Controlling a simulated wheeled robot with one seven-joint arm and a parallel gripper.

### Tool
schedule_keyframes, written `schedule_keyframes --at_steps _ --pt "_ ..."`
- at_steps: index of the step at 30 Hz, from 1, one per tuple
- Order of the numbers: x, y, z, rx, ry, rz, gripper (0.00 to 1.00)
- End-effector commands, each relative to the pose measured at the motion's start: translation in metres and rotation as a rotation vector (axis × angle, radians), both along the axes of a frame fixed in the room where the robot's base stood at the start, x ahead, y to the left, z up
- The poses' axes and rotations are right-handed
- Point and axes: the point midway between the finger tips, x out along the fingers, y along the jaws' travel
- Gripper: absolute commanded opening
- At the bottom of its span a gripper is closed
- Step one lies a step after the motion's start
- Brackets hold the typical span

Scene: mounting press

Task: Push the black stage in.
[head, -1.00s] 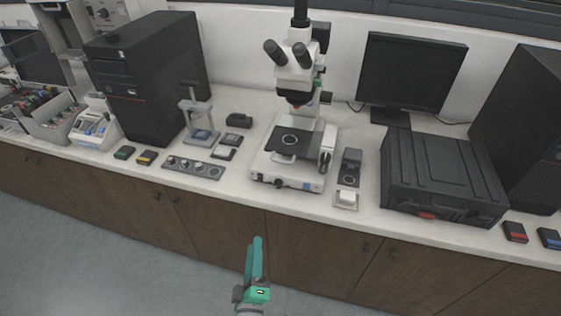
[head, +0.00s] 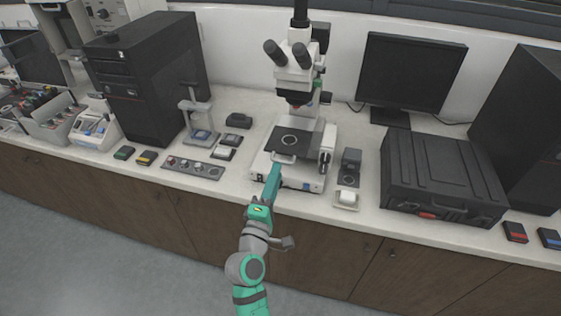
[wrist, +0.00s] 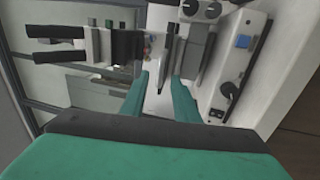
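The black stage (head: 306,142) is a flat dark plate with a pale ring mark, on the white microscope (head: 295,75) in the middle of the bench. A pale bar (head: 284,159) shows at its front edge. My gripper (head: 275,167) is at the front of the microscope, its teal fingers pointing at the stage's front edge, left of its middle. In the wrist view my gripper (wrist: 160,82) shows two fingers apart, with nothing seen held between them. The stage looks edge-on and grey beyond the fingertips (wrist: 194,50). I cannot tell whether they touch it.
The microscope's white base (head: 300,181) lies under the stage, with a blue button and a knob. A small device (head: 349,170) stands close on the right, then a black case (head: 440,170). A grey strip with knobs (head: 193,168) lies to the left.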

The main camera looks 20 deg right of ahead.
Motion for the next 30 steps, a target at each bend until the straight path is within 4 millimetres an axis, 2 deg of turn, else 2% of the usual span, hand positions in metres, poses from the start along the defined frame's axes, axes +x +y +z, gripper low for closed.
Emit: schedule_keyframes --at_steps 3,9,15,23,26,27,30 --pt "0.018 -0.012 0.004 0.000 -0.001 -0.001 0.28" --pt "0.039 -0.023 0.008 0.002 -0.001 0.001 0.28" --pt "0.047 -0.030 0.010 0.001 -0.001 -0.001 0.28" --pt "0.048 -0.030 0.010 0.002 0.000 -0.001 0.28" --pt "0.048 -0.030 0.010 0.002 0.000 -0.001 0.04" --pt "0.048 -0.030 0.010 0.001 -0.001 0.000 0.00" --pt "0.048 -0.029 0.010 0.000 -0.001 0.001 0.00"
